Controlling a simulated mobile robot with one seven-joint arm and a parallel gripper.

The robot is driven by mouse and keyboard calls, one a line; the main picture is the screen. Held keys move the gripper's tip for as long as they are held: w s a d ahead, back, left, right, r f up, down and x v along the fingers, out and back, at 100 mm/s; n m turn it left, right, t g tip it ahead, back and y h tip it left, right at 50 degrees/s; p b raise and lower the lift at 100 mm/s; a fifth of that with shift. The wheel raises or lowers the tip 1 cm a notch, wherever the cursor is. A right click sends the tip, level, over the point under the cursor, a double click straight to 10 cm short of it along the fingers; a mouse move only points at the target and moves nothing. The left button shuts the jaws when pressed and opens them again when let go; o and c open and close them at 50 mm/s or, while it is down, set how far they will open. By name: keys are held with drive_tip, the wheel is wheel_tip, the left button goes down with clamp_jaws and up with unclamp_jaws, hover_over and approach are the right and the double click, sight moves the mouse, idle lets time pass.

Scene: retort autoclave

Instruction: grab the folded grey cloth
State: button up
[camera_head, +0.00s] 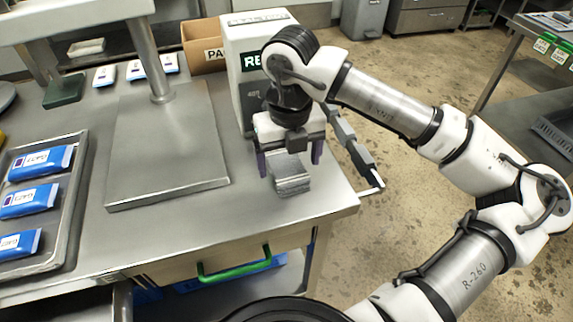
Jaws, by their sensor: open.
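The folded grey cloth (291,178) lies on the steel bench near its right front corner. It is a small layered block, grey with lighter edges. My gripper (289,160) hangs over the cloth, pointing down, with its purple-tipped fingers open. One finger shows at the left of the cloth's far end and one at the right. The cloth appears to lie between and below them; I cannot tell whether either finger touches it. The far end of the cloth is hidden behind the gripper body.
A steel plate with a post (165,150) lies to the left. A tray (70,225) with blue packets is at far left. A cardboard box (203,45) stands behind. A green drawer handle (232,273) is below the front edge.

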sight(287, 169)
drive_tip(key=shift+f, duration=1.45)
drive_tip(key=shift+c, duration=0.5)
drive_tip(key=c, duration=1.1)
drive_tip(key=shift+o, duration=0.2)
